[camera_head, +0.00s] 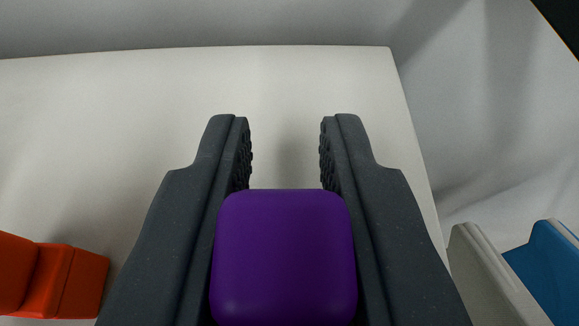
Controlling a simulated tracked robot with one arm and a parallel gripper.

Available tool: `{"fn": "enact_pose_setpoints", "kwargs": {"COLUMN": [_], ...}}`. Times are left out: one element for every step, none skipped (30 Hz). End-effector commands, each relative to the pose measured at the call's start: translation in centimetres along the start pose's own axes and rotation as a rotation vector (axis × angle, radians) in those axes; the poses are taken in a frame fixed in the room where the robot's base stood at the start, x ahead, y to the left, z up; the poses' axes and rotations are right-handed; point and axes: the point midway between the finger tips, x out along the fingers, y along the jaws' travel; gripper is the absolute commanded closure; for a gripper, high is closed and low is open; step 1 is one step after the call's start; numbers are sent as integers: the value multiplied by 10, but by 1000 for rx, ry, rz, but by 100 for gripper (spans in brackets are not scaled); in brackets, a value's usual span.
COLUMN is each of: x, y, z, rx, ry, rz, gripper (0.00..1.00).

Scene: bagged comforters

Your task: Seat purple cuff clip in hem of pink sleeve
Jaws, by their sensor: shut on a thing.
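My gripper (285,150) is shut on a purple block-like piece (284,258), which I take to be the purple cuff clip. The clip sits between the two dark fingers, low in the middle of the view, and its near end is cut off by the bottom edge. The ridged fingertips reach past the clip and have only empty space between them. I cannot tell how far the clip is above the pale surface. No pink sleeve or hem shows in this view.
A pale flat surface (130,105) lies beneath and beyond my gripper. An orange-red object (55,280) is at the lower left. A cream piece (492,275) and a blue piece (548,265) are at the lower right. Grey cloth-like material (490,110) lies along the right.

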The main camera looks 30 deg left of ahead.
Motion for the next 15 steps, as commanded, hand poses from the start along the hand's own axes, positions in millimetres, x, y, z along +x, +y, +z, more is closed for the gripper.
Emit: {"fn": "enact_pose_setpoints", "kwargs": {"x": [0,0,0,0,0,0,0,0,0,0,1,1,1,1,1], "y": [0,0,0,0,-1,-1,-1,-1,-1,-1,-1,-1,-1,-1,-1], "z": [0,0,0,0,0,0,0,0,1,1,2,2,2,3,3], "rx": [0,0,0,0,0,0,0,0,0,0,-1,-1,-1,-1,-1], "ry": [0,0,0,1,1,0,0,0,1,0,1,0,1,0,1], "rz": [0,-1,-1,-1,-1,-1,-1,-1,-1,-1,-1,-1,-2,-2,-2], "gripper": [100,100,100,100,100,100,100,100,100,100,100,100,100,100,100]}}
